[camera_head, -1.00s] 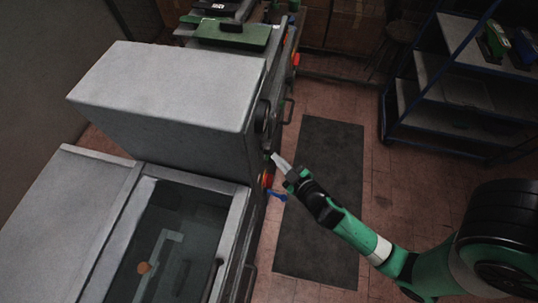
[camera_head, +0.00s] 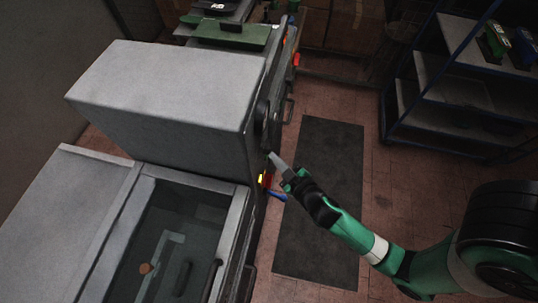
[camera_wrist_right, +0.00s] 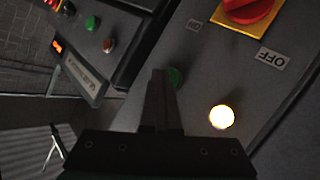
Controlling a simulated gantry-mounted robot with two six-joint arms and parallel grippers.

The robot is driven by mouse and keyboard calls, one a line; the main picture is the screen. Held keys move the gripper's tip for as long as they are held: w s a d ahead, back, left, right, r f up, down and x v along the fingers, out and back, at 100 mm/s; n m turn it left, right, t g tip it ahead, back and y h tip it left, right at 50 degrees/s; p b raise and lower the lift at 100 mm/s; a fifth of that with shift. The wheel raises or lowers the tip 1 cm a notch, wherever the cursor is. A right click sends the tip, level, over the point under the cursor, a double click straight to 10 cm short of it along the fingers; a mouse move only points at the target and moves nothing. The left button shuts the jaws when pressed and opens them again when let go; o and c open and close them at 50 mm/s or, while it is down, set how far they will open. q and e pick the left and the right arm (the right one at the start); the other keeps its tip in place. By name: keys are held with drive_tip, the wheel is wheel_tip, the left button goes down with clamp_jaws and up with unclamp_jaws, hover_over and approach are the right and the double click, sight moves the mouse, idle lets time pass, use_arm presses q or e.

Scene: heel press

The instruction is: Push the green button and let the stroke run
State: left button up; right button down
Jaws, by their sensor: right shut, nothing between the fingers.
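The green button (camera_wrist_right: 176,77) is on the grey machine panel (camera_wrist_right: 205,75) in the right wrist view, partly hidden by my fingers. My right gripper (camera_wrist_right: 160,72) is shut and empty, its fingertips at the button's left edge in that view; I cannot tell whether they touch it. In the head view my right gripper (camera_head: 272,156) points at the machine's right side, where the button is hidden. A round yellow-white lamp (camera_wrist_right: 221,116) glows right of and below the button. My left gripper is not in view.
A red rotary switch (camera_wrist_right: 247,8) on a yellow plate sits above an OFF label. A second panel (camera_wrist_right: 78,60) has its own green button (camera_wrist_right: 92,23) and an orange display. The machine's window (camera_head: 165,235) is at lower left. A blue-framed shelf (camera_head: 455,90) stands right of the dark mat (camera_head: 318,200).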

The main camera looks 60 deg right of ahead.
drive_tip(key=shift+s+d+p, duration=0.25)
drive_tip(key=shift+s+p, duration=0.15)
drive_tip(key=shift+s, duration=0.4)
drive_tip(key=shift+s+r, duration=0.1)
drive_tip(key=s+p, duration=0.2)
drive_tip(key=s+d+p, duration=0.1)
drive_tip(key=s+p, duration=0.1)
drive_tip(key=p, duration=0.1)
drive_tip(key=shift+s+d, duration=0.15)
drive_tip(key=shift+s, duration=0.2)
idle(0.5)
